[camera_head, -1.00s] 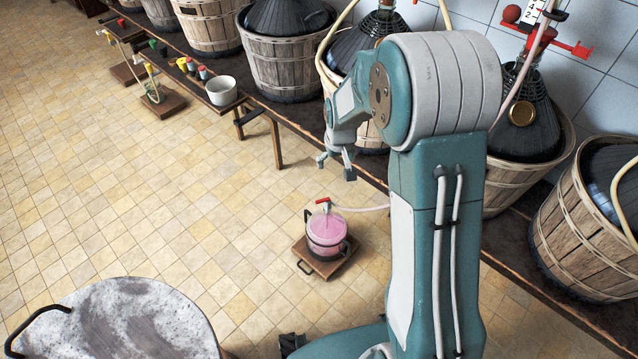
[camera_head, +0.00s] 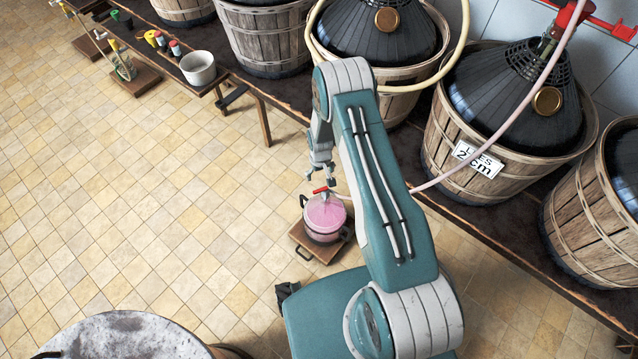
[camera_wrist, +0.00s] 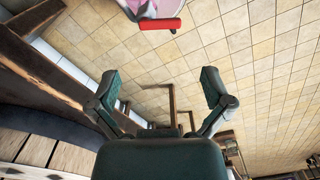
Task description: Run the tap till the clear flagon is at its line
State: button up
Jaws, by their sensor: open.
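The clear flagon (camera_head: 325,222) holds pink liquid and stands on a small wooden board (camera_head: 303,240) on the tiled floor. A tap with a red handle (camera_head: 322,190) sits at its top, and a pale pink hose runs from there to the right. I cannot make out the line on the flagon or the exact level. My gripper (camera_head: 320,178) is open and empty, just above and close to the red handle. In the wrist view the red handle (camera_wrist: 160,24) lies beyond my open fingers (camera_wrist: 160,90), with the flagon's edge (camera_wrist: 133,7) cut off at the top.
Demijohns in wooden baskets (camera_head: 465,165) line a low bench along the wall; one basket has a label (camera_head: 478,159) reading "LEES 2 cm". A white pot (camera_head: 198,68) stands on a lower shelf. A round metal-topped barrel (camera_head: 125,335) is at bottom left.

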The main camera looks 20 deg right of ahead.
aim_at(320, 189)
notch_tip(320, 189, down, 10)
jog(key=shift+r, duration=0.15)
dwell(0.3)
jog(key=c, duration=0.9)
